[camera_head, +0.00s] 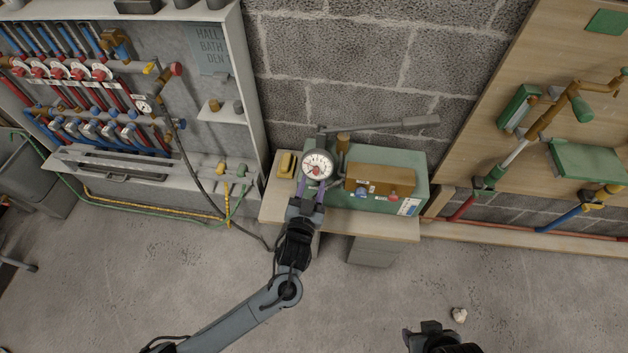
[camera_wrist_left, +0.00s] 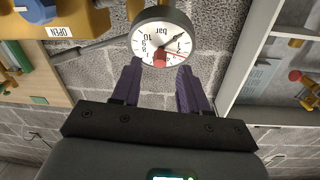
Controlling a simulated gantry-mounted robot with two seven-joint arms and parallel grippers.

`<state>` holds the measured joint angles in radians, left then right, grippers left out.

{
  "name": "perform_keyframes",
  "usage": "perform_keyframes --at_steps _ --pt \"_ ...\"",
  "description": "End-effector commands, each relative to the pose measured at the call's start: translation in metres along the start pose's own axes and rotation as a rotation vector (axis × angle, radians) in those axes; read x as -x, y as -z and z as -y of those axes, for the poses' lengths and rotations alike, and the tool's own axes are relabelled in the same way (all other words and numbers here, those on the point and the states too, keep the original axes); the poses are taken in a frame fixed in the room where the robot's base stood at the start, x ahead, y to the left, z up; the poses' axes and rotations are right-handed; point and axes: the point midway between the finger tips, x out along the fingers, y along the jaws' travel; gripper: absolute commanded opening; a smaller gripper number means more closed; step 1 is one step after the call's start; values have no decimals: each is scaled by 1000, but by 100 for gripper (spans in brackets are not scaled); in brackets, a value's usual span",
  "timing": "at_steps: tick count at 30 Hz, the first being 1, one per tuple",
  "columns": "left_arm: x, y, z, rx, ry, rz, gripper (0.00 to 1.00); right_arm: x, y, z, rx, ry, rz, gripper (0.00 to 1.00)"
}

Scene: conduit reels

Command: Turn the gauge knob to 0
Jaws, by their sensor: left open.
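The round white gauge (camera_head: 317,160) with a dark rim sits at the left end of the green pump box, above the workbench. In the left wrist view the gauge (camera_wrist_left: 158,38) appears upside down, with "bar", numbers and a dark hand on its face. A small red knob (camera_wrist_left: 160,60) sits low on the face there, with a thin red line running right. My left gripper (camera_wrist_left: 159,68) is open, its two purple fingers on either side below the knob, seemingly not gripping it. It also shows in the head view (camera_head: 311,186). My right gripper (camera_head: 428,335) is partly visible at the bottom edge; its jaws are unclear.
The green box (camera_head: 410,160) carries a brass block (camera_head: 380,180) and a long grey lever (camera_head: 390,125). A yellow object (camera_head: 286,164) lies left of the gauge. A pipe cabinet (camera_head: 255,90) stands at left, a wooden pipe board (camera_head: 500,60) at right. The floor in front is mostly clear.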

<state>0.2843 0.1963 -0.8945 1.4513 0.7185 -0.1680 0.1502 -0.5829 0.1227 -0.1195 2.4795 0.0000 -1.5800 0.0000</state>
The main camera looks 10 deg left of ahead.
Motion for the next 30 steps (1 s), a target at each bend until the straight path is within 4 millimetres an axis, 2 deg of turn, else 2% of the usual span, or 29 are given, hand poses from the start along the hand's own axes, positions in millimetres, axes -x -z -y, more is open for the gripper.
perform_keyframes --at_steps 3,7,19,28,30 --pt "-16 -2 0 0 1 -2 44 -8 -2 -1 4 -3 0 44" --pt "-25 -1 -1 0 0 0 44 -11 -3 0 4 -3 -1 44" --pt "-30 0 0 1 0 0 44 -11 -2 1 -1 1 -3 44" --pt "-30 0 0 1 0 0 0 -11 -2 2 -6 5 -4 44" --pt "-30 0 0 1 0 0 0 -11 -2 2 -6 5 -4 44"
